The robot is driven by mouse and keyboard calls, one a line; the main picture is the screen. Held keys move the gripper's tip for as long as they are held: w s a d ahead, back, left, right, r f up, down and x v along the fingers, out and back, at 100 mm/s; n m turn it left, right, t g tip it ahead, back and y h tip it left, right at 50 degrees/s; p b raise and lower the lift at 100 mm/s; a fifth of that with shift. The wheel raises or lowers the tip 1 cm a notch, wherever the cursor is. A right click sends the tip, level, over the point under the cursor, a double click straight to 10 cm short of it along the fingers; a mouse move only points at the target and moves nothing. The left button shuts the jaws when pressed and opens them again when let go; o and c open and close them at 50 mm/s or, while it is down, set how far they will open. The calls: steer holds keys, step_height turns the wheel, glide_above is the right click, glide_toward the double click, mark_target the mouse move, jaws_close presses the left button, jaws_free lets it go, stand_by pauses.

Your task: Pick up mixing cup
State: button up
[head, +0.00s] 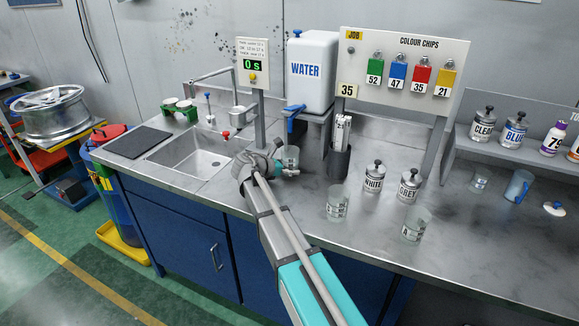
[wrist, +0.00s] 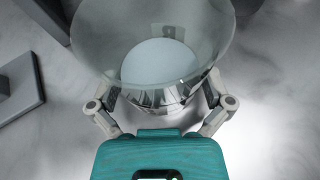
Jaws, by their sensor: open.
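A clear cup (head: 291,154) with dark markings stands upright on the steel counter, to the right of the sink and below the water tank's tap. I take it as the mixing cup. My gripper (head: 286,170) is at this cup, and its fingers partly hide the cup's lower part. In the wrist view the cup (wrist: 168,62) fills the upper middle, seen from above through its wide rim, with a pale round bottom. The open fingers of my gripper (wrist: 161,92) lie on its left and right sides. I cannot tell whether they touch it.
Other clear cups stand on the counter, one (head: 337,205) in the middle and one (head: 415,226) near the front edge. A dark holder (head: 339,163) and the water tank (head: 312,70) are close to my gripper.

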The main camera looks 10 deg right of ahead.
steer(key=shift+d, duration=0.15)
stand_by(0.4)
steer(key=c, duration=1)
